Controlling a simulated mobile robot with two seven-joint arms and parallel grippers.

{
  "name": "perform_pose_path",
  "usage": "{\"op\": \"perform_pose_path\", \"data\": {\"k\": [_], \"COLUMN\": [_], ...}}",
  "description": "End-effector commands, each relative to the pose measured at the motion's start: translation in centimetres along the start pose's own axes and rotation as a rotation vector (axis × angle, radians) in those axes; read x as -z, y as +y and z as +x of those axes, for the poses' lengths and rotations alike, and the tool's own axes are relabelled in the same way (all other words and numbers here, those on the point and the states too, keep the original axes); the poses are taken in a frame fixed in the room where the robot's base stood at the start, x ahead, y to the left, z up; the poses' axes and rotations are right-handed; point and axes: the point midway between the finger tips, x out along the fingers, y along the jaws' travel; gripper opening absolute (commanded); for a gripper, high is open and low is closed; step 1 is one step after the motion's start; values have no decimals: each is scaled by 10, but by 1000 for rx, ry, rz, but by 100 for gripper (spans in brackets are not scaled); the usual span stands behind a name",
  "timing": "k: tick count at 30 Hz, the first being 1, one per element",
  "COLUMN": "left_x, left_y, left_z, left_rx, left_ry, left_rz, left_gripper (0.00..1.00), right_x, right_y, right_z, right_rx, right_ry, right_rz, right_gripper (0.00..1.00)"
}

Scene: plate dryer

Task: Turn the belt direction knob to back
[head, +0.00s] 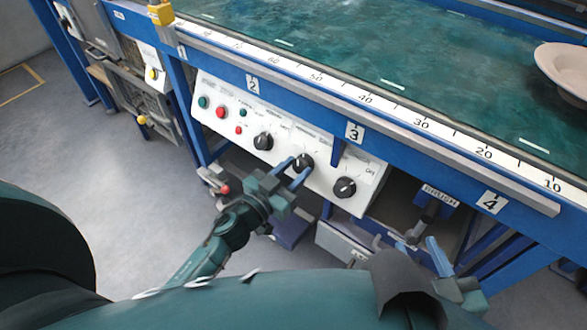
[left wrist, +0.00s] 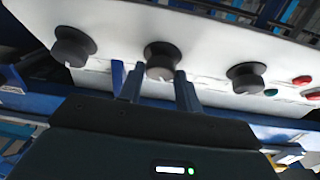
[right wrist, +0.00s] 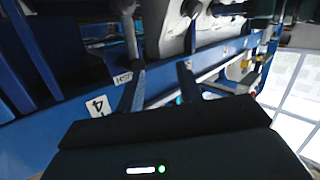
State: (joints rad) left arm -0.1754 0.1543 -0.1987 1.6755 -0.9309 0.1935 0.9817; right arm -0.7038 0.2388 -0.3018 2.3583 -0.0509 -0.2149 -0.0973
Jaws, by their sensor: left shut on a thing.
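A white control panel (head: 215,88) on the front of the blue frame carries three black knobs in a row. My left gripper (head: 293,170) is shut on the middle black knob (head: 304,161), one finger on each side. That knob also shows between the fingers in the left wrist view (left wrist: 161,59). The other black knobs, left (head: 263,141) and right (head: 344,187), are free. The knob labels are too blurred to read. My right gripper (head: 418,252) is open and empty, low and right of the panel.
Green and red buttons (head: 221,112) sit on the panel's left part. Above, the belt (head: 350,50) carries a pale bowl-like dish (head: 562,65) at right. Grey floor is open at left.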

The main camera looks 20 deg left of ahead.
Motion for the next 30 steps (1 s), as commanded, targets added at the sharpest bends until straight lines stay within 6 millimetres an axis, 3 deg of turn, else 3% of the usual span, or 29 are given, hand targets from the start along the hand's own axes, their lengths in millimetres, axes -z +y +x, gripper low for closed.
{"op": "perform_pose_path", "data": {"k": [12, 30], "left_x": [4, 6], "left_y": [-5, -9], "left_z": [0, 1], "left_rx": [-168, -421], "left_ry": [-3, -2], "left_rz": [291, 730], "left_gripper": [12, 12], "right_x": [4, 48], "right_y": [2, 21], "right_z": [-13, -36], "right_rx": [17, -48], "right_ry": [-188, -135], "right_rz": [70, 186], "right_gripper": [36, 36]}}
